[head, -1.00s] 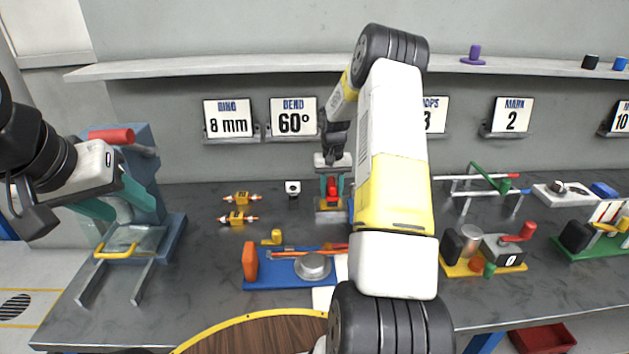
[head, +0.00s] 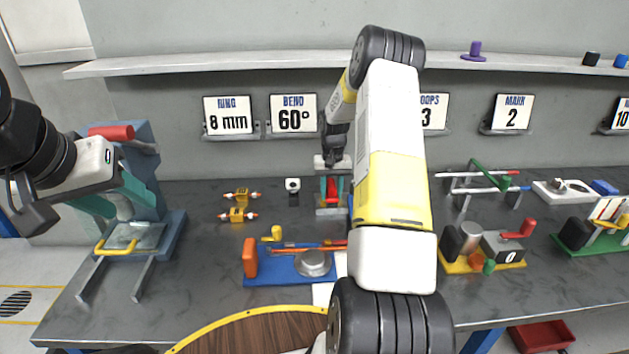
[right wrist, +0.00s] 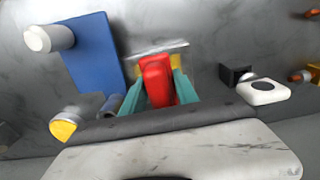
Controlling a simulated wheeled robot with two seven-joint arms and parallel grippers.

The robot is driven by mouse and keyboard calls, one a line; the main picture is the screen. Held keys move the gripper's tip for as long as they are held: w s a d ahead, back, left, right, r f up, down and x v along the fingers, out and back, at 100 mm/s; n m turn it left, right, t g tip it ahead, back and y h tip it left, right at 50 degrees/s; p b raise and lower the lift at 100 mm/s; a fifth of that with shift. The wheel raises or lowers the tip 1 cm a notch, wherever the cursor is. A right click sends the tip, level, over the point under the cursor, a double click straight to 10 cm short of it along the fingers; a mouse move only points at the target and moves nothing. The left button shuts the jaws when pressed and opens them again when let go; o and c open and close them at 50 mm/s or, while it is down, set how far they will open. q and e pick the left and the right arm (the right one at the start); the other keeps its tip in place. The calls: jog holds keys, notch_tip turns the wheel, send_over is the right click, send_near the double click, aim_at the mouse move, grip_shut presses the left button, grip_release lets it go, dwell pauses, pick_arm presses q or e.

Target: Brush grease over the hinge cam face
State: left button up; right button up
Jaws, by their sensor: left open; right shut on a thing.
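My right gripper (head: 332,190) is shut on a red piece (right wrist: 157,80), which stands between its teal fingers in the right wrist view. A pale plate edge and a bit of yellow lie just beyond the red piece; I cannot tell whether they touch. My left gripper (head: 112,205) is open and empty, in front of a blue machine at the left. A blue board (head: 290,278) on the bench carries a round grey tin (head: 312,263), an orange block (head: 250,258) and thin orange-handled tools (head: 305,248). I cannot clearly identify the brush or the hinge cam face.
The blue machine (head: 172,232) has a red handle and a yellow bar. Two yellow pieces (head: 238,215) and a small white-topped block (head: 293,186) lie behind the board. Yellow (head: 485,266) and green (head: 590,246) fixture boards stand at the right. My right arm hides the middle.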

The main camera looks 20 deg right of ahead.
jog(key=shift+d, duration=0.15)
jog(key=shift+o, duration=0.3)
jog(key=shift+s+d+r, duration=0.1)
jog(key=shift+s+d, duration=0.2)
jog(key=shift+d, duration=0.65)
jog(key=shift+s+d, duration=0.25)
jog(key=shift+d, duration=0.65)
grip_shut()
jog(key=shift+w+a, duration=0.25)
jog(key=shift+a, duration=0.7)
jog(key=shift+w+a, duration=0.2)
jog(key=shift+a, duration=0.7)
jog(key=shift+w, duration=0.35)
jog(key=shift+s+d, duration=0.25)
jog(key=shift+d, duration=0.65)
jog(key=shift+s+d, duration=0.2)
jog(key=shift+d, duration=0.9)
jog(key=shift+w+a, duration=0.25)
jog(key=shift+a, duration=0.7)
jog(key=shift+w+a, duration=0.2)
jog(key=shift+a, duration=0.75)
jog(key=shift+a, duration=0.1)
